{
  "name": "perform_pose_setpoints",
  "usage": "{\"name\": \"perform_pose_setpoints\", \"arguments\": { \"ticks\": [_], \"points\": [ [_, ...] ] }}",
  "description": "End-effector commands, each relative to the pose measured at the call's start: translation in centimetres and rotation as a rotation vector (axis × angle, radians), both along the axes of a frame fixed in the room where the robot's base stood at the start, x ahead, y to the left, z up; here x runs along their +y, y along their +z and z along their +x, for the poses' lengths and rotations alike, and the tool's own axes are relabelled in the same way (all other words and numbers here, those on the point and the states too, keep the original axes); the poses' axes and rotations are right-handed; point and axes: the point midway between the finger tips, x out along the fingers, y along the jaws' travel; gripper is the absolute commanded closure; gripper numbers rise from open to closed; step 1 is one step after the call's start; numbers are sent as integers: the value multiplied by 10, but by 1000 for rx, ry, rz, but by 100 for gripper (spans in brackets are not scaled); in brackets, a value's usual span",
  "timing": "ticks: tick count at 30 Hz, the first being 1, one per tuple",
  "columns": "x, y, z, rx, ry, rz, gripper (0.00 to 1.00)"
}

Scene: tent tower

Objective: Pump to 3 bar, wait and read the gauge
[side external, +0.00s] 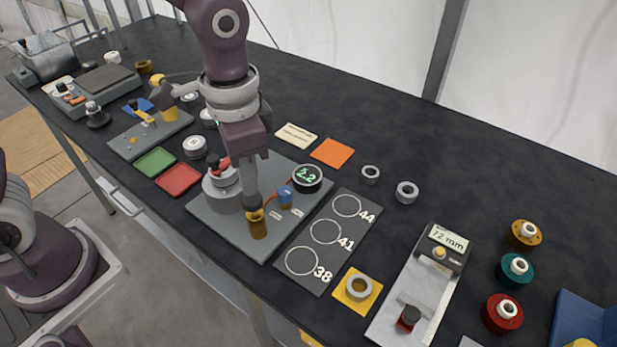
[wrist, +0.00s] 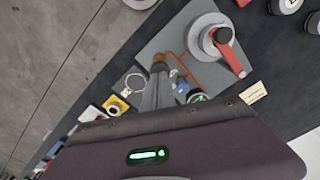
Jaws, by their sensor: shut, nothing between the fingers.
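The pump rig stands on a grey plate (side external: 218,218). A brass pump cylinder (side external: 258,224) with a dark knob is at its front edge. My gripper (side external: 251,196) is shut and points down at the knob; its tips are at or just above it, and I cannot tell whether they touch. The round gauge (side external: 307,178) has green digits that seem to read 3.2; it is partly visible in the wrist view (wrist: 197,97). A blue valve (side external: 285,194) sits beside the gauge. A round grey chamber with a red lever (wrist: 222,36) stands behind my fingers.
A dark board (side external: 325,232) with rings marked 38, 41 and 44 lies right of the rig. A caliper-like device (side external: 419,285) reading 72 mm is further right. Green (side external: 155,162) and red (side external: 178,179) pads lie left. The black table is clear at the back right.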

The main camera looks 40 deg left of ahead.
Motion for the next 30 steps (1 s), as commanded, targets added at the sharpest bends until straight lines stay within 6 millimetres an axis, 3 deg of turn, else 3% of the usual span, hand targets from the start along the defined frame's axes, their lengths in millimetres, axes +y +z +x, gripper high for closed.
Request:
{"name": "perform_pose_setpoints", "arguments": {
  "ticks": [25,30],
  "points": [
    [0,-39,0,2,0,1,100],
    [0,-37,0,0,0,0,100]
  ]
}}
